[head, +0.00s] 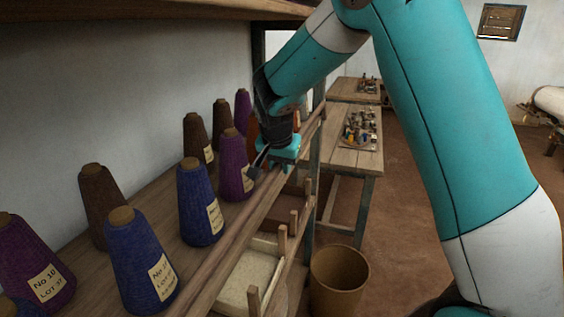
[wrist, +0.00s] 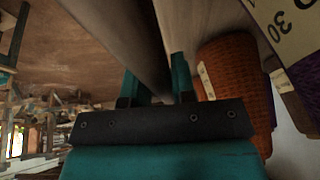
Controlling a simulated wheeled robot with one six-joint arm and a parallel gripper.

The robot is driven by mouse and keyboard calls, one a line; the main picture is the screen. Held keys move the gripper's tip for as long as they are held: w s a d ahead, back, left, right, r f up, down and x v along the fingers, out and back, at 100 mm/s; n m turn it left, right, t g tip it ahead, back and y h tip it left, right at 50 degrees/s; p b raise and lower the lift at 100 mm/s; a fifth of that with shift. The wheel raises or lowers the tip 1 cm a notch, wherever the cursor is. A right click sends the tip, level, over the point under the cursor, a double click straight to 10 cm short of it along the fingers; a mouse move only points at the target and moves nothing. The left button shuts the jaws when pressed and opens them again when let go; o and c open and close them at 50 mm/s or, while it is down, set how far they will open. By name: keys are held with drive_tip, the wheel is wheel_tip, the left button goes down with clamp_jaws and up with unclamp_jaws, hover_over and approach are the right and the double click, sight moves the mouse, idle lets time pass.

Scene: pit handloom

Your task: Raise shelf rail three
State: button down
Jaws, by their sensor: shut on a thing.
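A long brown wooden rail (head: 236,231) runs along the front edge of a shelf (head: 150,221) loaded with yarn cones. I see no number on it. My gripper (head: 277,164) is at the far part of this rail, past the purple cone, and is shut on it. In the wrist view my gripper (wrist: 157,90) has its two teal fingers on either side of the rail (wrist: 140,40), which runs away between them. The fingertips are mostly hidden in the head view. I cannot tell whether the rail is clear of the shelf.
Labelled cones, blue (head: 199,205), purple (head: 234,168) and brown (head: 101,207), stand close behind the rail. An orange cone (wrist: 235,85) is beside my fingers. Below are wooden pegs and a pale tray (head: 250,272). A bin (head: 339,280) and a bench (head: 353,160) stand right.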

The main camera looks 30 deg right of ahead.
drive_tip(key=shift+w, duration=0.2)
drive_tip(key=c, duration=0.9)
unclamp_jaws()
drive_tip(key=shift+c, duration=0.2)
drive_tip(key=b+v, duration=0.3)
drive_tip(key=v, duration=0.4)
drive_tip(key=shift+s+a+r, duration=0.1)
drive_tip(key=shift+r, duration=0.15)
